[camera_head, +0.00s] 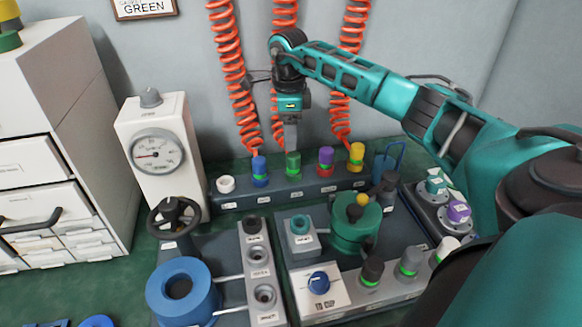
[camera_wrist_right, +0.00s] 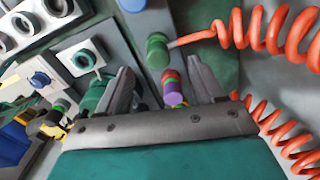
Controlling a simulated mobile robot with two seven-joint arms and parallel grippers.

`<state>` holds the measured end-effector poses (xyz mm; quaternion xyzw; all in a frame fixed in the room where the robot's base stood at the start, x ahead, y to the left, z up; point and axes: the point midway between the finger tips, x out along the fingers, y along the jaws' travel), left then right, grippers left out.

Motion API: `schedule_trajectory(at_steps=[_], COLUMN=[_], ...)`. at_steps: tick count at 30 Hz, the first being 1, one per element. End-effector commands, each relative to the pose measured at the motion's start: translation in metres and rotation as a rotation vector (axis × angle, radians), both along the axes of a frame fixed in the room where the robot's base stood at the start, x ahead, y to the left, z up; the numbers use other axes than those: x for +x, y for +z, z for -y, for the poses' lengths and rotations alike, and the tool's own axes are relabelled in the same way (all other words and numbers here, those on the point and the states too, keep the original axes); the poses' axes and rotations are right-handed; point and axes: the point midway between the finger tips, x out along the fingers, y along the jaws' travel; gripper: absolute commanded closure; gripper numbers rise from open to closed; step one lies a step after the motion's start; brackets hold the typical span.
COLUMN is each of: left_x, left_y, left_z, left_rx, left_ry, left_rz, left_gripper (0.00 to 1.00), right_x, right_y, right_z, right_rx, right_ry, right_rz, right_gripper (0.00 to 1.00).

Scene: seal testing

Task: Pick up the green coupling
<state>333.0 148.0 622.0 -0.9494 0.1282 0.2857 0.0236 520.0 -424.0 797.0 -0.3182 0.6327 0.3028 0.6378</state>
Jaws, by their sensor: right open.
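The green coupling (camera_head: 293,164) stands upright in the dark rack at the back of the bench, between a blue coupling (camera_head: 259,170) and a purple-and-red one (camera_head: 326,160). My right gripper (camera_head: 291,146) points down at it from above, fingertips just over its top. In the right wrist view the fingers of my right gripper (camera_wrist_right: 158,64) are apart with nothing gripped. There the green coupling (camera_wrist_right: 157,50) shows just past the fingertips, an orange hose beside it. Whether the fingers are around it I cannot tell. My left gripper is not in view.
Orange coiled hoses (camera_head: 233,75) hang close behind the rack. A yellow coupling (camera_head: 356,156) stands to the right. A gauge box (camera_head: 155,155) is at left. A green round vessel (camera_head: 357,228) and a knob panel (camera_head: 320,286) stand in front.

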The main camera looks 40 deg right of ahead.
Motion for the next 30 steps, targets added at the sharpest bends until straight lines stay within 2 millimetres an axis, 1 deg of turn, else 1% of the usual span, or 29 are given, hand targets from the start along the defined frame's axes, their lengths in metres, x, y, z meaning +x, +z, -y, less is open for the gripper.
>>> schedule_trajectory(at_steps=[1,8,14,18,26,27,30], left_x=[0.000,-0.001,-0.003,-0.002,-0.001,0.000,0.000], left_y=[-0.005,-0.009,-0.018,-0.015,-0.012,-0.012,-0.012], left_z=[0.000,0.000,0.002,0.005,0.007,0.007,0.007], left_rx=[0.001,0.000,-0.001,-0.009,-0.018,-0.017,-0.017], left_ry=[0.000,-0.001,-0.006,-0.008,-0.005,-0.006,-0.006], left_rz=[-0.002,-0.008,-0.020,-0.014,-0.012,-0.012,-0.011], left_gripper=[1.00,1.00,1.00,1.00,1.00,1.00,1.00], right_x=[0.000,-0.001,-0.011,-0.009,-0.009,-0.009,-0.009], right_y=[-0.010,-0.027,-0.057,-0.071,-0.073,-0.073,-0.073], right_z=[0.000,0.001,0.006,0.005,0.005,0.005,0.005], right_rx=[0.002,0.001,0.001,0.004,0.002,0.002,0.002], right_ry=[0.000,0.000,-0.001,-0.001,0.000,0.000,0.000], right_rz=[-0.002,0.000,-0.002,0.002,0.002,0.002,0.002], right_gripper=[0.32,0.32,0.32,0.32,0.32,0.33,0.43])
